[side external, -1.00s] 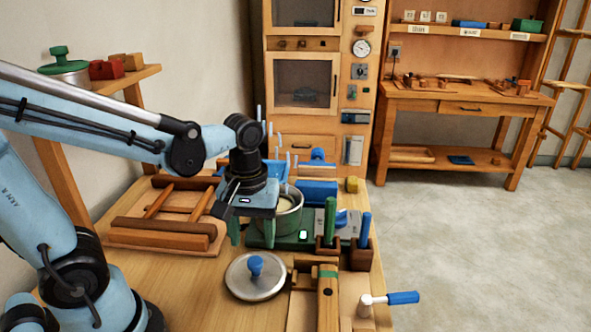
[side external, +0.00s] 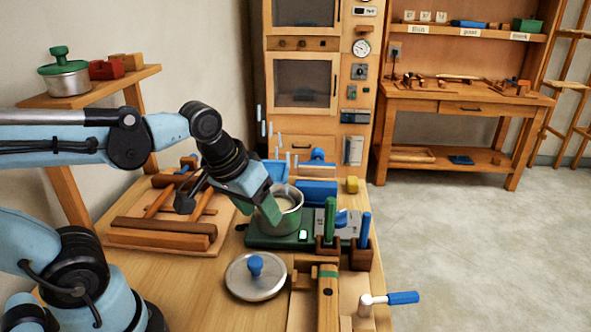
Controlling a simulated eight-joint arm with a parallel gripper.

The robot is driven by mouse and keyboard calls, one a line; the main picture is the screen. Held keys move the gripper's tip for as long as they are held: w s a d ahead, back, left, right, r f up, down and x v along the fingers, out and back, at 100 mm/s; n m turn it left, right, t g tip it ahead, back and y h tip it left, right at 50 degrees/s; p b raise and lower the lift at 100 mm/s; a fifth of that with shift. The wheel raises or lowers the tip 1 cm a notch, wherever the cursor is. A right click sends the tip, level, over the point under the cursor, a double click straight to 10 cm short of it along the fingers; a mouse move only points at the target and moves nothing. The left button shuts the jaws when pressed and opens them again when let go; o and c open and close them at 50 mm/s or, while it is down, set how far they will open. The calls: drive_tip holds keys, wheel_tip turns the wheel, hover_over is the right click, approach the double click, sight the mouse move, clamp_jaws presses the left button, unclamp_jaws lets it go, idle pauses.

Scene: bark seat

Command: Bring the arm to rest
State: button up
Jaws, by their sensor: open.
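My gripper (side external: 268,212) is tilted down to the right, with its green fingers at the left side of the metal pot (side external: 292,222). I cannot tell whether the fingers touch the pot or stand in front of it. The jaws are open, and nothing shows held between them. The pot has pale contents and stands on a green base (side external: 262,241) with a small lit display. My upper arm stretches nearly level from the left edge of the view.
A metal lid with a blue knob (side external: 256,266) lies in front of the pot. A wooden frame (side external: 163,232) is at left. Wooden holders with green and blue handles (side external: 364,230) stand right of the pot. A blue-handled crank (side external: 402,297) is at front right. A lidded pot (side external: 64,77) sits on the left shelf.

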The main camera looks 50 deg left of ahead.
drive_tip(key=m+t, duration=0.1)
drive_tip(key=w+m+t, duration=0.1)
drive_tip(key=m, duration=0.1)
drive_tip(key=shift+f+t, duration=0.1)
drive_tip(key=shift+t, duration=0.2)
